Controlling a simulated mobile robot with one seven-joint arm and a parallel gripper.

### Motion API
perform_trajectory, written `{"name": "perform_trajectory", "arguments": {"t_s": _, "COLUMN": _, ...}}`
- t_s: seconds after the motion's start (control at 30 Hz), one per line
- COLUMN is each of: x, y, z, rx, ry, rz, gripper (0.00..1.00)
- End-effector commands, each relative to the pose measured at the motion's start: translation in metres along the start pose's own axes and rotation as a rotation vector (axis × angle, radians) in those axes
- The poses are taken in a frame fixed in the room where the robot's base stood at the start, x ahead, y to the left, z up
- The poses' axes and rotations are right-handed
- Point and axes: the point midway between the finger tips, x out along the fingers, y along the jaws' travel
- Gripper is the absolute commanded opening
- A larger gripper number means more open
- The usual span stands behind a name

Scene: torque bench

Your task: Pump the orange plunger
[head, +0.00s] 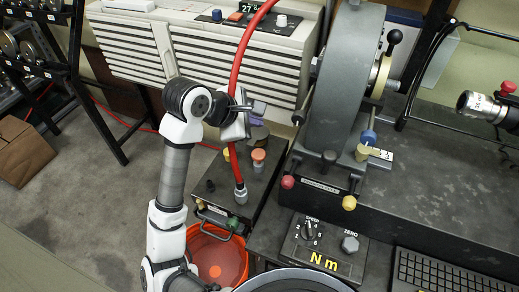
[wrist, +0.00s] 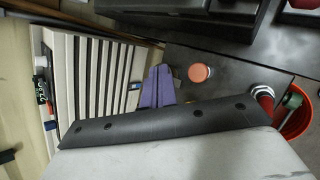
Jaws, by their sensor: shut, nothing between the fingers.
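The orange plunger (head: 258,155) has a round orange cap and stands on top of a dark box (head: 232,190) in the head view. In the wrist view the plunger (wrist: 200,73) shows as an orange disc with a pale rim. My own wrist housing hides the lower part of the wrist view.
A red hose (head: 236,75) runs down close beside my gripper to a fitting on the box. A vented cabinet (head: 130,45) stands behind at left. A large grey wheel housing (head: 340,90) rises at right. An orange-red bucket (head: 205,250) sits below the box.

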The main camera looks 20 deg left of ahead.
Motion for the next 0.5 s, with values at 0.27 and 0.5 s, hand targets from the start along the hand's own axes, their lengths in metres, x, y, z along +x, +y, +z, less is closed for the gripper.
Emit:
{"name": "perform_trajectory", "arguments": {"t_s": 0.27, "x": 0.004, "y": -0.003, "z": -0.003, "rx": -0.001, "ry": -0.002, "rz": 0.0, "gripper": 0.0}}
{"name": "perform_trajectory", "arguments": {"t_s": 0.5, "x": 0.021, "y": -0.015, "z": -0.015, "rx": -0.002, "ry": -0.003, "rz": 0.0, "gripper": 0.0}}
